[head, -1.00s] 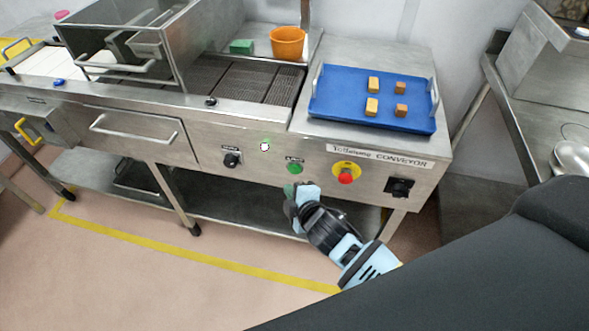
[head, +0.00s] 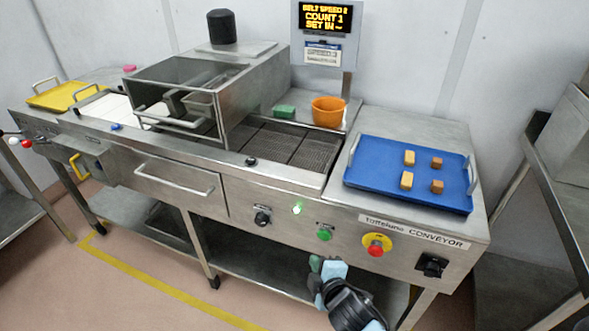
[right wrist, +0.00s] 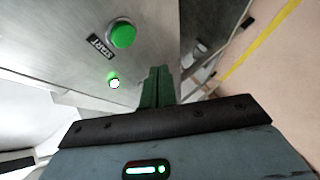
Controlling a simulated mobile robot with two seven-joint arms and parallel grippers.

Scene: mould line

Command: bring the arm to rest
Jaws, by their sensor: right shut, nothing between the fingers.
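My right gripper (head: 316,268) is in front of the conveyor machine (head: 290,208), low and just below its front panel. Its fingers are shut with nothing between them. In the right wrist view the closed green fingers (right wrist: 156,86) point at the panel's edge, near the green start button (right wrist: 122,34) but apart from it. The same green button (head: 324,234) shows on the panel in the head view. A small lit lamp (head: 298,208) glows beside it, and it also shows in the right wrist view (right wrist: 114,83). My left gripper is not in view.
A blue tray (head: 408,203) with several small blocks stands on the machine's right end. An orange bowl (head: 328,111) and green block (head: 285,111) sit behind the mesh belt (head: 288,146). A display (head: 325,18) reads count 1.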

